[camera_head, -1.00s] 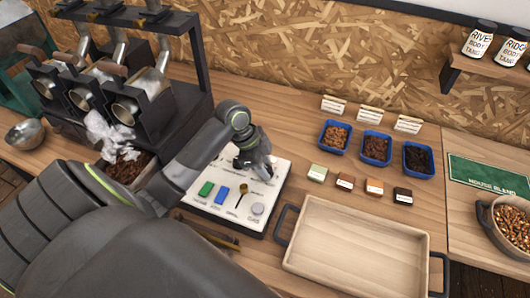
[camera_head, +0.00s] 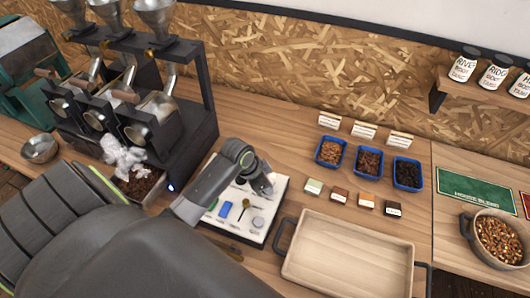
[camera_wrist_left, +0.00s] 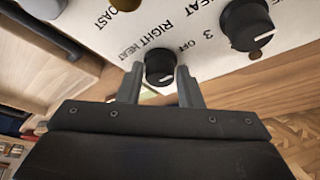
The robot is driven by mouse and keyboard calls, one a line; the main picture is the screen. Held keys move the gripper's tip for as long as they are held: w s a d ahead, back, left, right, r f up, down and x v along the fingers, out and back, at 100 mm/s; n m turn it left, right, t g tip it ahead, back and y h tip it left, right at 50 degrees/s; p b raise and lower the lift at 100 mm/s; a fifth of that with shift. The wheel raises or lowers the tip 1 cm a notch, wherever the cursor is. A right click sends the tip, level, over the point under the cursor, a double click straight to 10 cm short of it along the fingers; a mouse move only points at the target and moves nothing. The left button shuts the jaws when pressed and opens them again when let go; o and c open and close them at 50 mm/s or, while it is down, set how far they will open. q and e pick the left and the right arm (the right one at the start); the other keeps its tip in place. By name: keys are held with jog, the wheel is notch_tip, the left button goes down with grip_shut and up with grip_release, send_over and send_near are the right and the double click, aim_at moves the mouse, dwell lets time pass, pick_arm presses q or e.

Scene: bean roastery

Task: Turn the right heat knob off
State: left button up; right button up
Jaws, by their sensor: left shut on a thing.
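The right heat knob (camera_wrist_left: 159,66) is round and black with a short white mark, beside a "RIGHT HEAT" label in the left wrist view. "OFF" is printed close to it on the white control panel (camera_wrist_left: 105,35). My left gripper (camera_wrist_left: 161,76) has its two fingers on either side of the knob, shut on it. In the head view the panel (camera_head: 276,187) lies on the counter and my left gripper (camera_head: 262,186) is over its upper part, hiding the knob. My right gripper is not in view.
A second black knob (camera_wrist_left: 247,22) sits near the gripped one. A wooden tray (camera_head: 345,258) lies right of the panel, and the roaster (camera_head: 165,110) stands left.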

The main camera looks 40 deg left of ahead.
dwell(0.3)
pick_arm(q)
jog(key=o, duration=1)
jog(key=shift+c, duration=0.2)
jog(key=v, duration=1.7)
jog(key=shift+r, duration=0.15)
jog(key=shift+s+a, duration=0.1)
jog(key=shift+s, duration=0.05)
